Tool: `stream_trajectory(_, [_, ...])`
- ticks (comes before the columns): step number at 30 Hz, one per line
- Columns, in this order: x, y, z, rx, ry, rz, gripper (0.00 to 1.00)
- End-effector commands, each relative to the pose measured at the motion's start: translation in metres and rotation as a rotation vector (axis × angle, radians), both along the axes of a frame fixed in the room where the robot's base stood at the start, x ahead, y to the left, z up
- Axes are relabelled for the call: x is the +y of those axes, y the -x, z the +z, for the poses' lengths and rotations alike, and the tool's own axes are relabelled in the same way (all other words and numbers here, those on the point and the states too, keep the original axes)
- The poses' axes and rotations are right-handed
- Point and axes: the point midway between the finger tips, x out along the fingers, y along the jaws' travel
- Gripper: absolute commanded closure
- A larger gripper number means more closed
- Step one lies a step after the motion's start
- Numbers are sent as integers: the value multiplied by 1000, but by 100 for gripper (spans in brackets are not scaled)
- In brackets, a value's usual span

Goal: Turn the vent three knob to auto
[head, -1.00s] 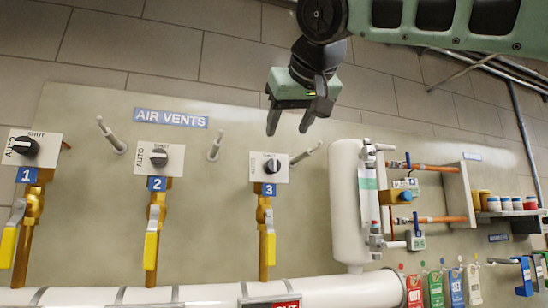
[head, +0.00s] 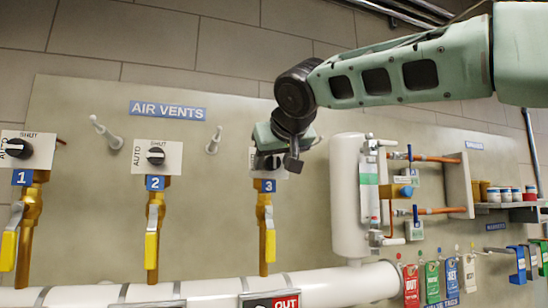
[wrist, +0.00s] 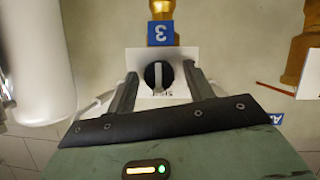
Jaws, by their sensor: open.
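The vent three knob (wrist: 158,75) is a round black knob with a pale pointer on a white plate, above the blue 3 label (head: 265,186). In the upside-down wrist view its pointer lines up with the SHUT lettering. My gripper (wrist: 161,79) is open, with one finger on each side of the knob; I cannot tell whether either touches it.
Vent knob 2 (head: 155,156) and knob 1 (head: 18,148) are to the left on the same board, with pegs between. A white cylinder (head: 348,195) stands close on the right. Yellow-handled valves hang below the knobs, above a white pipe (head: 200,291).

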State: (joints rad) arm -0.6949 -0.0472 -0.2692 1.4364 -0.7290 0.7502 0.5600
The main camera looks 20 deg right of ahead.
Motion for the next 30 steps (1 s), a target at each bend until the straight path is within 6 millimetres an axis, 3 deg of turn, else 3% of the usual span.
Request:
stream_trajectory(2, [0,0,0,0,0,0,51])
stream_trajectory(6, [0,0,0,0,0,0,90])
stream_trajectory(7, [0,0,0,0,0,0,93])
stream_trajectory(19, [1,0,-2,-1,59,0,92])
stream_trajectory(30, [3,0,-5,-1,336,0,92])
